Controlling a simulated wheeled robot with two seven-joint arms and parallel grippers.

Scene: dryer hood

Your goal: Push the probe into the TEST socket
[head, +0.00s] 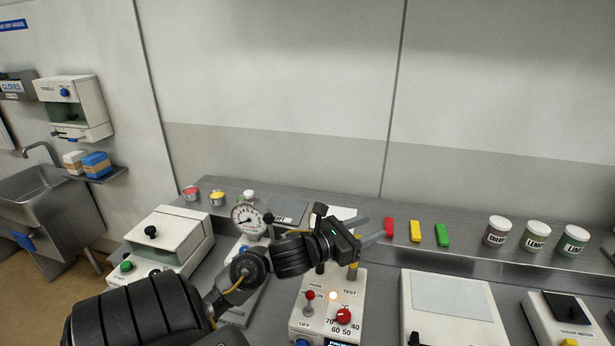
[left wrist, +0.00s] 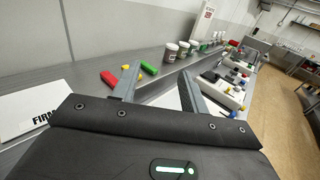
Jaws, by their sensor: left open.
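The white control box (head: 336,306) has a TEST label, a red knob, a lit lamp and a red-topped switch marked OFF. It stands on the grey bench below my left gripper. My left gripper (head: 374,230) is open and empty above the box, fingers pointing right. In the left wrist view its fingers (left wrist: 158,88) are spread apart.
Red (head: 388,228), yellow (head: 415,231) and green (head: 442,235) blocks lie on the back ledge, just beyond my fingertips. Labelled jars (head: 535,236) stand further right. A dial gauge (head: 248,218) stands left of my wrist. A white panelled device (head: 452,308) is right of the box.

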